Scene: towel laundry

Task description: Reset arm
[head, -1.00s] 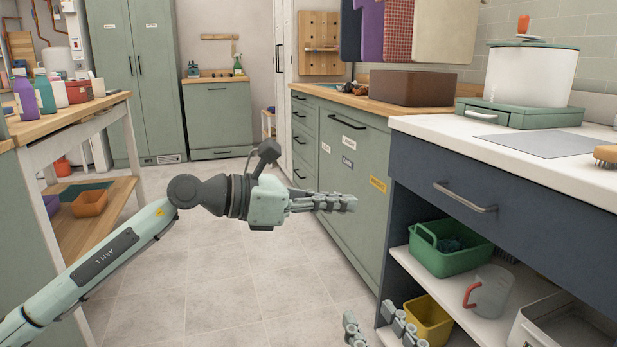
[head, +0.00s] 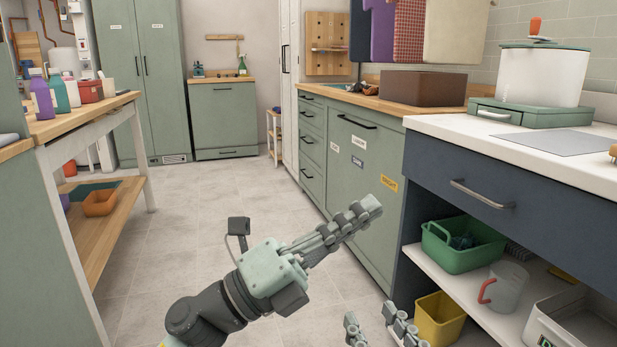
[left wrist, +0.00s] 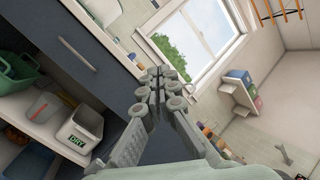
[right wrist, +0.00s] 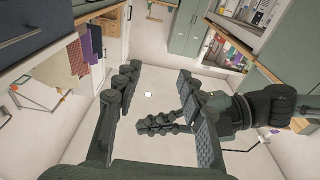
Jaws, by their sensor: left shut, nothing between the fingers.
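My left gripper (head: 365,212) is shut and empty in the middle of the head view, over the floor in front of the green cabinet. Its arm comes up from the bottom edge. In the left wrist view its fingers (left wrist: 160,80) are together with nothing between them. My right gripper (head: 375,330) shows only its fingertips at the bottom edge of the head view, spread apart. In the right wrist view its fingers (right wrist: 160,80) are wide open and empty. My left gripper and arm (right wrist: 190,115) show beyond and between them there.
A dark blue counter (head: 440,160) stands at right. A wooden table (head: 85,118) with bottles stands at left. Open floor (head: 190,230) lies between.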

